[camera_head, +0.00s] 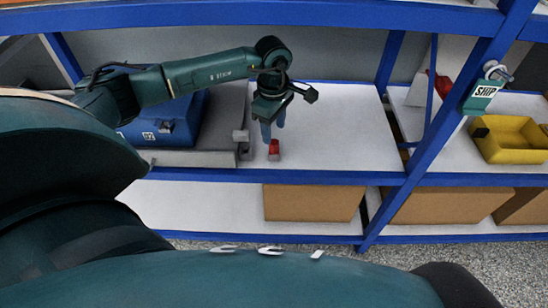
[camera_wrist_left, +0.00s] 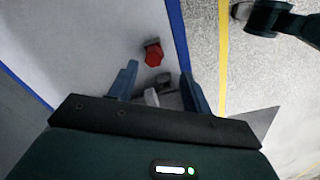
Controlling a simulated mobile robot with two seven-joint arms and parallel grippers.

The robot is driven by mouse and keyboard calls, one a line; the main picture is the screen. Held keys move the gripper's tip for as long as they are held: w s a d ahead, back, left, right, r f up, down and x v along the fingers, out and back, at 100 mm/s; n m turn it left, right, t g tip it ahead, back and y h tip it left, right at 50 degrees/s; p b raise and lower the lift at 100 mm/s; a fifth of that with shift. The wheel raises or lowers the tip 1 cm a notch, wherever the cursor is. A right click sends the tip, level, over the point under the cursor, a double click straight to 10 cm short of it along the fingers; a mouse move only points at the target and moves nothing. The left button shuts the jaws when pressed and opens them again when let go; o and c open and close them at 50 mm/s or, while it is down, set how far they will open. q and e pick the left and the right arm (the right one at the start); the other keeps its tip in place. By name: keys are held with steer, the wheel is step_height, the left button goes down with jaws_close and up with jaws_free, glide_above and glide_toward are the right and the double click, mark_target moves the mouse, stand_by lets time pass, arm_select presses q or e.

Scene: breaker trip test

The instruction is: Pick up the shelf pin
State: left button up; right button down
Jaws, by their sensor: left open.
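A small red piece (camera_head: 273,146) with a grey lower part stands on the white middle shelf near its front edge; I take it to be the shelf pin. In the left wrist view its red, angular head (camera_wrist_left: 153,52) lies just beyond the fingertips. My left gripper (camera_head: 273,126) points down right above it in the head view, its blue fingers (camera_wrist_left: 158,72) apart, with nothing held. The red piece is not between the fingers in the wrist view. The exact gap in height is hard to tell. My right gripper is not recognisable in either view.
A blue box (camera_head: 170,125) and a grey block (camera_head: 240,143) stand left of the red piece. The shelf to its right is clear up to the blue upright (camera_head: 430,135). Cardboard boxes (camera_head: 312,203) sit below; a yellow bin (camera_head: 508,140) stands at right.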

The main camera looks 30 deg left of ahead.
mark_target(274, 142)
arm_select(q)
steer(key=shift+a+f, duration=0.25)
steer(key=shift+f, duration=0.25)
steer(key=f, duration=0.4)
steer(key=w+f, duration=0.1)
steer(key=f, duration=0.1)
steer(key=shift+a+f+b, duration=0.1)
steer(key=shift+b, duration=0.25)
steer(key=c, duration=0.8)
steer(key=shift+c, duration=0.2)
